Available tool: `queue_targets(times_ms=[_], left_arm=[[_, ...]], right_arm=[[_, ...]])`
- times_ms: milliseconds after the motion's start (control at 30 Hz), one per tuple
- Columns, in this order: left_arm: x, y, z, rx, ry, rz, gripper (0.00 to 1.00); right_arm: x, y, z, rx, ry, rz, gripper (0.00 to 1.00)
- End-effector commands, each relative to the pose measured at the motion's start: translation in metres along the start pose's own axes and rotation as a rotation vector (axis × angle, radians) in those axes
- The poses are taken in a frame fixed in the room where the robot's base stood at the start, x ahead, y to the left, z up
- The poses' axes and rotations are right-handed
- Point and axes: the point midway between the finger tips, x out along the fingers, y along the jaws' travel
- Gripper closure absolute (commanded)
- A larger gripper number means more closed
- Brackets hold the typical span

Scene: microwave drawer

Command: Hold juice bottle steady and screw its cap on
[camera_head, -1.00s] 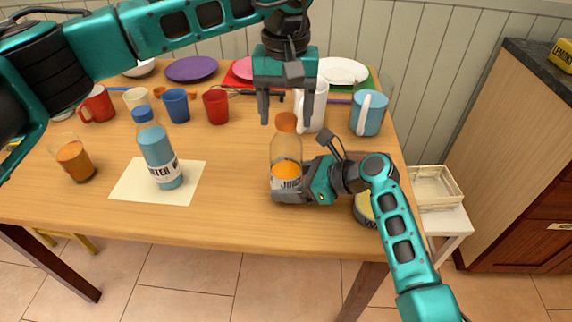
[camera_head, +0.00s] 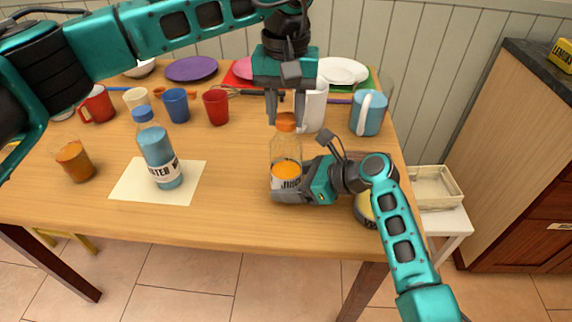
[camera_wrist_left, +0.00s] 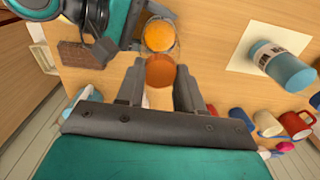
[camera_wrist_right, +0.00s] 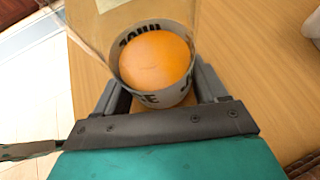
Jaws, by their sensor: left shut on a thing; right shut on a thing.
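The juice bottle (camera_head: 287,157) stands upright on the table, clear with orange juice low inside and a white label. Its orange cap (camera_head: 286,122) is at the top of the neck. My left gripper (camera_head: 286,118) points down from above and is shut on the cap; the cap also shows between its fingers in the left wrist view (camera_wrist_left: 160,71). My right gripper (camera_head: 284,194) is shut around the bottle's lower part from the right. In the right wrist view the bottle's label and juice (camera_wrist_right: 156,62) sit between its fingers. Whether the threads are engaged is hidden.
A blue water bottle (camera_head: 160,155) stands on a cream sheet (camera_head: 125,185) to the left, with a glass of orange juice (camera_head: 75,161) beyond it. Mugs, including a red one (camera_head: 215,107), and plates line the back. A white pitcher (camera_head: 313,108) stands close behind the bottle.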

Motion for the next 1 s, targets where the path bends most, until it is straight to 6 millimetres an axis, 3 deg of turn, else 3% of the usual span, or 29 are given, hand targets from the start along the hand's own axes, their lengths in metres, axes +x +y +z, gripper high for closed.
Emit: queue_targets(times_ms=[200, 467, 733, 1000], left_arm=[[-0.0004, 0.0, -0.0001, 0.255, 0.001, 0.0, 1.0], [-0.0004, 0.0004, 0.0001, 0.403, 0.001, 0.001, 1.0], [-0.0002, 0.0009, 0.0004, 0.703, 0.0, 0.003, 1.0], [-0.0002, 0.0016, 0.0008, 0.767, 0.0, 0.005, 1.0]], right_arm=[[0.0, 0.0, -0.0004, 0.0, 0.001, 0.0, 0.83], [0.0001, 0.0001, -0.0003, 0.0, 0.001, 0.0, 0.83], [0.0002, 0.0001, -0.0002, 0.0, 0.001, 0.0, 0.83], [0.0003, 0.0002, -0.0002, 0.0, 0.001, 0.001, 0.83]])
